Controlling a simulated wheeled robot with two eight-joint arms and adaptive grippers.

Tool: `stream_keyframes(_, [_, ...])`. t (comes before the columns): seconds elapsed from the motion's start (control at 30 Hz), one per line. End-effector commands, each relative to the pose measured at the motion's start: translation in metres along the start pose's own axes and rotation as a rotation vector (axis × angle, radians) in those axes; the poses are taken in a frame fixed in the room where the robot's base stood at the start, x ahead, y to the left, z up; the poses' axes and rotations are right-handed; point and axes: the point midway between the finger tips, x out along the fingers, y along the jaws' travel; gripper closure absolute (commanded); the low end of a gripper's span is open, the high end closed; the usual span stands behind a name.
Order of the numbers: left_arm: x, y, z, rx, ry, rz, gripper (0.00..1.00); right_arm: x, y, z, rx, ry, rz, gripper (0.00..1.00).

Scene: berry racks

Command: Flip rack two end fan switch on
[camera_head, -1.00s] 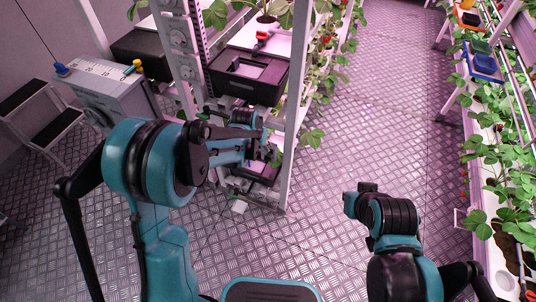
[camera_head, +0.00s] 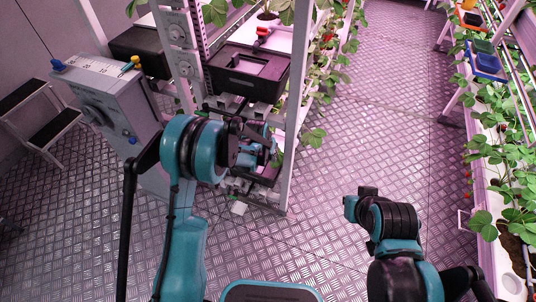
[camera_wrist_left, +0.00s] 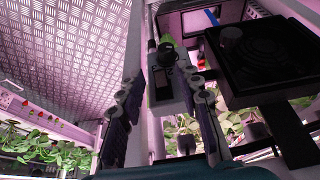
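In the left wrist view a narrow grey panel (camera_wrist_left: 160,92) with a dark knob-like part (camera_wrist_left: 166,54) and a small label lies between my fingers. I cannot tell whether this part is the fan switch, nor its on or off position. My left gripper (camera_wrist_left: 165,100) is open, one finger on each side of the panel, with no clear contact. In the head view the left gripper (camera_head: 262,150) is at the end of the near rack (camera_head: 292,130), low beside its post and partly hidden by my arm.
A grey box with a dial (camera_head: 112,100) stands left of the rack, close to my left arm, with a step stool (camera_head: 45,125) beyond. A black bin (camera_head: 245,82) sits on the rack above the gripper. The metal aisle floor (camera_head: 385,130) is clear. Another planted rack (camera_head: 490,150) lines the right.

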Motion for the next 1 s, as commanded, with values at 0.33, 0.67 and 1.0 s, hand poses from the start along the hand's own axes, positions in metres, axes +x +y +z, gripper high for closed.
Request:
stream_keyframes(0.33, [-0.001, 0.0, 0.0, 0.0, 0.0, 0.0, 1.0, 0.0, 0.0, 0.0, 0.0, 0.0, 0.0, 1.0])
stream_keyframes(0.67, [-0.006, 0.0, -0.008, 0.002, -0.157, 0.0, 1.0, -0.012, 0.0, -0.008, 0.0, 0.0, 0.0, 1.0])
stream_keyframes(1.0, [-0.009, 0.0, -0.012, 0.0, -0.373, -0.001, 1.0, -0.017, 0.0, -0.012, 0.0, 0.0, 0.0, 1.0])
